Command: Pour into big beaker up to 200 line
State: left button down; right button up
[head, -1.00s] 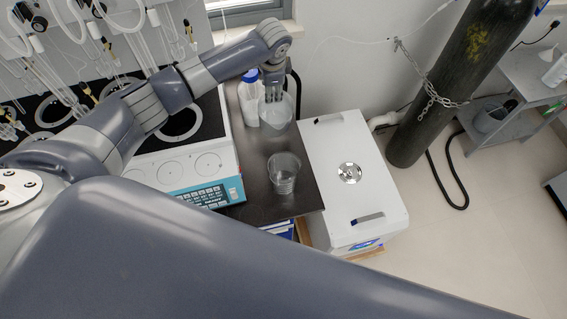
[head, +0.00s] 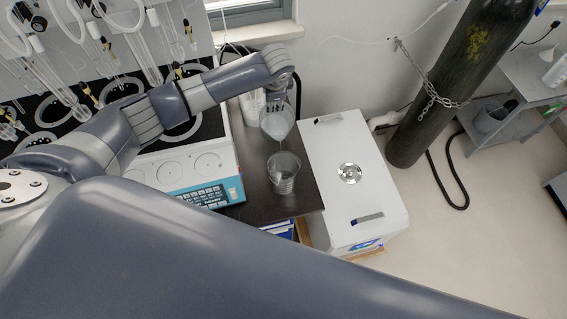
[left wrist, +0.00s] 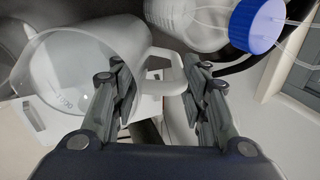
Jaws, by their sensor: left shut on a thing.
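The clear big beaker (head: 284,175) stands upright on the dark bench top; its graduation lines and level are too small to read. My left gripper (head: 282,80) is above and behind it, shut on the handle of a clear jug (head: 276,122). The jug is tilted, with its lip down above the beaker's mouth. A thin pale streak shows between the lip and the beaker. In the left wrist view the jug (left wrist: 85,70) lies to the left, and its handle is between the fingers of my gripper (left wrist: 160,82). My right gripper is not in view.
A heater with a teal control panel (head: 212,193) is left of the beaker. A white box (head: 350,195) stands right of the bench. A blue-capped bottle (left wrist: 262,22) is near the jug. A chained gas cylinder (head: 452,80) stands further right.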

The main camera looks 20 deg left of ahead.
pick_arm(q)
jog(key=shift+s+d+f, duration=0.1)
jog(key=shift+s+f, duration=0.05)
jog(key=shift+f, duration=0.2)
jog(key=shift+s+d+f+t, duration=0.15)
jog(key=shift+s+t, duration=0.05)
jog(key=shift+t, duration=0.1)
jog(key=shift+s+d+r, duration=0.1)
jog(key=shift+r, duration=0.1)
jog(key=shift+s+r+y, duration=0.1)
jog(key=shift+r+y, duration=0.05)
jog(key=shift+y, duration=0.15)
jog(key=shift+s+d+r+t, duration=0.45)
jog(key=shift+s+r+t, duration=0.25)
jog(key=shift+s, duration=0.05)
dwell(0.5)
jog(key=shift+s+d+r+t+y, duration=0.3)
jog(key=shift+s+r+t+y, duration=0.3)
jog(key=shift+r+t, duration=0.1)
dwell(1.7)
jog(key=shift+s+d+t, duration=0.15)
jog(key=shift+s+t, duration=0.05)
jog(key=shift+t, duration=0.1)
dwell(1.2)
jog(key=shift+r, duration=0.1)
